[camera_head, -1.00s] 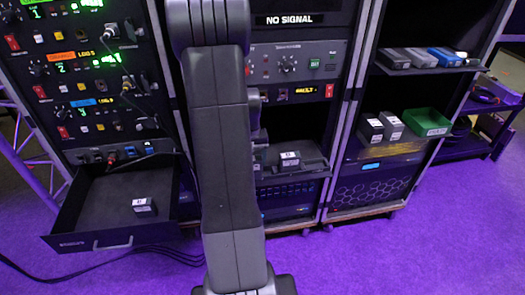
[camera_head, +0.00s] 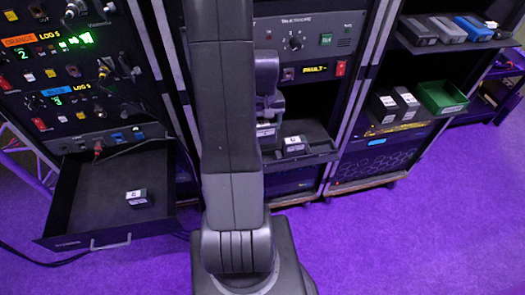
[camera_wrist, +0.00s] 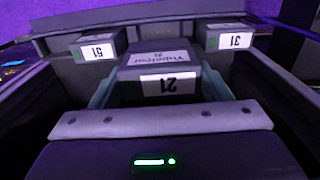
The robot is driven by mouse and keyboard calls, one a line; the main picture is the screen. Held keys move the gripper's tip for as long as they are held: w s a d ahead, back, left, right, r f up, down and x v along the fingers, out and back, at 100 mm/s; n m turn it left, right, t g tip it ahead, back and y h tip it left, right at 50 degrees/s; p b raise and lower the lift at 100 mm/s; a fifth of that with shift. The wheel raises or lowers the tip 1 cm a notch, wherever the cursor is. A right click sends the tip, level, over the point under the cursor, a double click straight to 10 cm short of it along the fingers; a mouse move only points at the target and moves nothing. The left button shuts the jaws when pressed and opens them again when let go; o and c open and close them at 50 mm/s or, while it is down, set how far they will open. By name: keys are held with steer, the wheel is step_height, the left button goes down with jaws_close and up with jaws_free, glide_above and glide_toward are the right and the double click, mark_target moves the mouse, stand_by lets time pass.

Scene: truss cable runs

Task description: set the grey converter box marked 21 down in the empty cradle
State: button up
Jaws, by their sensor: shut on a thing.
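The grey converter box marked 21 (camera_wrist: 168,86) is between the fingers of my gripper (camera_wrist: 160,98) in the wrist view, its label facing the camera upside down. My gripper is shut on it. Behind it stand a box marked 51 (camera_wrist: 98,45) on the left and a box marked 31 (camera_wrist: 228,38) on the right. The held box covers most of the gap between them. I cannot make out the empty cradle or whether box 21 touches anything below. In the head view my arm hides most of this spot; a labelled box (camera_head: 295,145) shows on the pulled-out tray (camera_head: 318,153).
At left an open drawer (camera_head: 95,190) holds another labelled box (camera_head: 138,199). At right a shelf holds two boxes (camera_head: 405,98) and a green bin (camera_head: 442,97); more boxes (camera_head: 450,30) lie above. Cables hang at the left rack. The purple floor in front is clear.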

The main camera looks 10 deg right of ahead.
step_height(320, 180, down, 10)
steer(key=b, duration=0.6)
steer(key=shift+f+b, duration=0.25)
steer(key=shift+b, duration=0.1)
steer(key=shift+f, duration=0.15)
steer(key=o, duration=1.2)
steer(key=shift+c, duration=0.2)
step_height(320, 180, up, 12)
steer(key=shift+r+p, duration=0.2)
steer(key=shift+p, duration=0.45)
